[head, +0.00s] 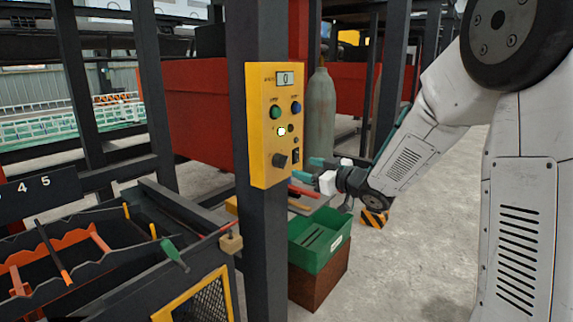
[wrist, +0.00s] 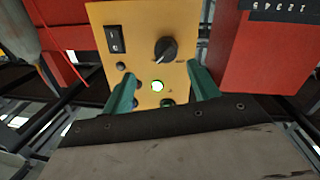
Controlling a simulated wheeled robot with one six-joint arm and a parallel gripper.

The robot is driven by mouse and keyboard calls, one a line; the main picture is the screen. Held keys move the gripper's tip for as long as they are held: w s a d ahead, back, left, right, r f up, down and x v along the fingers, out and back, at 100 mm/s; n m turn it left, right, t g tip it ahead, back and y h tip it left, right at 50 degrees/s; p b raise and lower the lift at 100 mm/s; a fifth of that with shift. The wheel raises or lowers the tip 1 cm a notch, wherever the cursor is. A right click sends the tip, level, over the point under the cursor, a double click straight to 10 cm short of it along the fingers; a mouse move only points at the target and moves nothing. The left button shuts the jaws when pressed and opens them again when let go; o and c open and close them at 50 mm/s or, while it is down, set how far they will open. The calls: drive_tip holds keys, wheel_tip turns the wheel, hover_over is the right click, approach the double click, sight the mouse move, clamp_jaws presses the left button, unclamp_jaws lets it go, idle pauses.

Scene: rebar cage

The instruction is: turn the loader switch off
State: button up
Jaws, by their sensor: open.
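The yellow control panel (head: 265,125) is on a dark post, with a small display (head: 285,79) that seems to read 0. It carries a black rocker switch (head: 295,155), a black rotary knob (head: 280,160) and a lit greenish-white button (head: 281,131). The wrist view shows the rocker switch (wrist: 114,39), the knob (wrist: 166,49) and the lit button (wrist: 157,86). Labels are too small to tell which control is the loader switch, and the rocker's position is unclear. My gripper (head: 309,169) is open and empty, facing the panel from the right; its teal fingers (wrist: 163,74) straddle the lit button's area.
A grey gas cylinder (head: 320,115) stands behind the panel. Below is a green bin (head: 320,243) on a brown box (head: 322,282). A dark tool rack (head: 90,255) is at the left. A red box (wrist: 262,55) shows beside the panel.

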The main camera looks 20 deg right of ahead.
sight(286, 163)
drive_tip(key=shift+n+y, duration=0.3)
drive_tip(key=shift+y, duration=0.3)
drive_tip(key=x, duration=0.8)
drive_tip(key=shift+s+a+f, duration=0.1)
drive_tip(key=shift+s+a, duration=0.05)
drive_tip(key=shift+a, duration=0.05)
drive_tip(key=c, duration=1)
